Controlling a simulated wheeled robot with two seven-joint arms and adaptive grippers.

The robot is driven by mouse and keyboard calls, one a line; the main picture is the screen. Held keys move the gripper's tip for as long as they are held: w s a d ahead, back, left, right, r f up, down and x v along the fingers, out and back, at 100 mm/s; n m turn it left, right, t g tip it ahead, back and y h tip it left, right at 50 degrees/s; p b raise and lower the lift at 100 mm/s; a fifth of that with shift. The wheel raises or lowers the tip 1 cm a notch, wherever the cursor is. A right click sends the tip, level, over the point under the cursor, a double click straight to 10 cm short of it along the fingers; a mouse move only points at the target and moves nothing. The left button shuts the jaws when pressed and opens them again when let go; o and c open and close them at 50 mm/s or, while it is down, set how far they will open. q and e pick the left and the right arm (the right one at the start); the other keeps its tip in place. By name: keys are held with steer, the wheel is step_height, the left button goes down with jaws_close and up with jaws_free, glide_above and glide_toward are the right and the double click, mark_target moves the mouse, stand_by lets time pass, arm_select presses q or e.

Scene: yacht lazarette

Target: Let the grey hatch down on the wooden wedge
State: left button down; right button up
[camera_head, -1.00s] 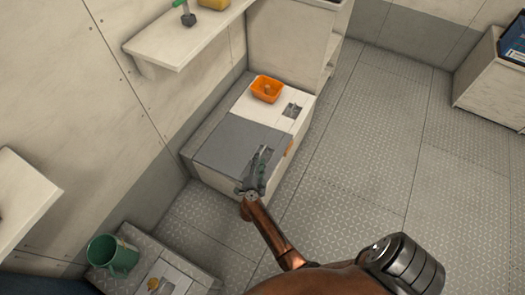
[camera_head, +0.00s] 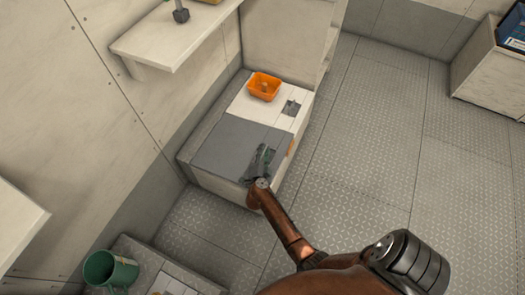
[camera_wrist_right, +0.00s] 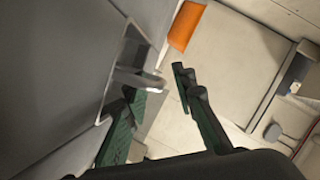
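The grey hatch (camera_head: 225,142) lies about flat in the top of a low white locker; I cannot tell whether it is slightly raised. In the right wrist view the hatch (camera_wrist_right: 50,70) fills the left side, with a metal handle (camera_wrist_right: 138,78) in a recess at its edge. My right gripper (camera_head: 260,165) is over the hatch's near right part. In the wrist view its green-padded fingers (camera_wrist_right: 155,105) are apart, with the handle close to the left finger. An orange-brown piece (camera_head: 291,147), probably the wooden wedge, is at the locker's right edge. My left gripper is not in view.
A wall shelf (camera_head: 170,40) overhangs at the left. A green mug (camera_head: 110,270) stands at the lower left. The floor (camera_head: 370,140) to the right is clear.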

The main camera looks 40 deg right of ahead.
steer(key=shift+w+a, duration=0.1)
steer(key=shift+c, duration=0.3)
steer(key=c, duration=0.5)
jaws_close()
steer(key=shift+r, duration=0.1)
